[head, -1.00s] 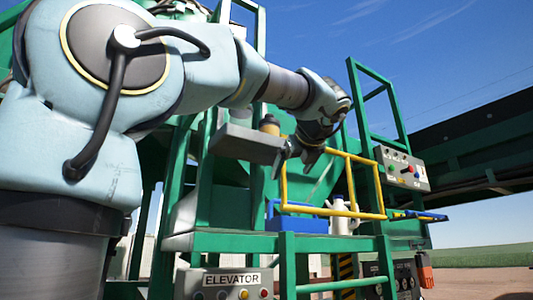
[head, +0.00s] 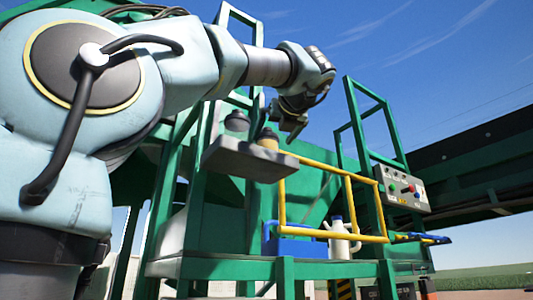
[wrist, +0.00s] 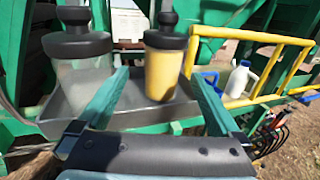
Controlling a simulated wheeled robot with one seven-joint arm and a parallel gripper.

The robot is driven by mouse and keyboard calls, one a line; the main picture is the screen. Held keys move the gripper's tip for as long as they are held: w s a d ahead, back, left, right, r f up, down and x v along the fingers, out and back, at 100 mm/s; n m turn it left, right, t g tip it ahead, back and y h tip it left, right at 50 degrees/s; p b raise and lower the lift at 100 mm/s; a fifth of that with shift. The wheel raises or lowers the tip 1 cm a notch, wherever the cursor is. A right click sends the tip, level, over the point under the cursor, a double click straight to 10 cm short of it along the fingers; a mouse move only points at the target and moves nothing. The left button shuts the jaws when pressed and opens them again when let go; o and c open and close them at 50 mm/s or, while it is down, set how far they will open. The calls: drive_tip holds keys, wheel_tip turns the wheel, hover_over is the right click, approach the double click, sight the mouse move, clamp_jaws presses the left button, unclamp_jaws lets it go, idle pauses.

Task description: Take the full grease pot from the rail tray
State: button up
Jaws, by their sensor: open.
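The rail tray (head: 222,160) is a grey shelf on the green frame. Two pots with black lids stand upright on it. The full grease pot (head: 267,140) is yellow inside and stands at the right; it also shows in the wrist view (wrist: 165,70). The other pot (head: 236,125) is clear and looks empty or nearly so; in the wrist view it is at the left (wrist: 85,75). My gripper (wrist: 155,85) is open and empty, its fingers pointing at the tray. In the head view my gripper (head: 293,130) is above and right of the yellow pot, apart from it.
A yellow guard rail (head: 330,170) runs right of the tray. A blue bin (head: 295,241) and a white jug (head: 340,238) stand lower behind it. A control box (head: 402,180) with buttons is at the right. Green frame posts rise close behind the tray.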

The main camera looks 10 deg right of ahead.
sight(269, 145)
drive_tip(key=w, duration=0.3)
drive_tip(key=shift+w+a+p, duration=0.1)
drive_tip(key=shift+a+p, duration=0.05)
drive_tip(key=shift+p, duration=0.15)
drive_tip(key=shift+w+a+r+p, duration=0.15)
drive_tip(key=shift+w+p, duration=1.2)
drive_tip(key=shift+w, duration=1.35)
drive_tip(key=shift+c, duration=0.2)
drive_tip(key=c, duration=1.5)
drive_tip(key=shift+o, duration=0.2)
drive_tip(key=shift+r, duration=0.2)
wheel_tip(269, 145, up, 9)
drive_tip(key=shift+f, duration=0.1)
drive_tip(key=shift+r, duration=0.4)
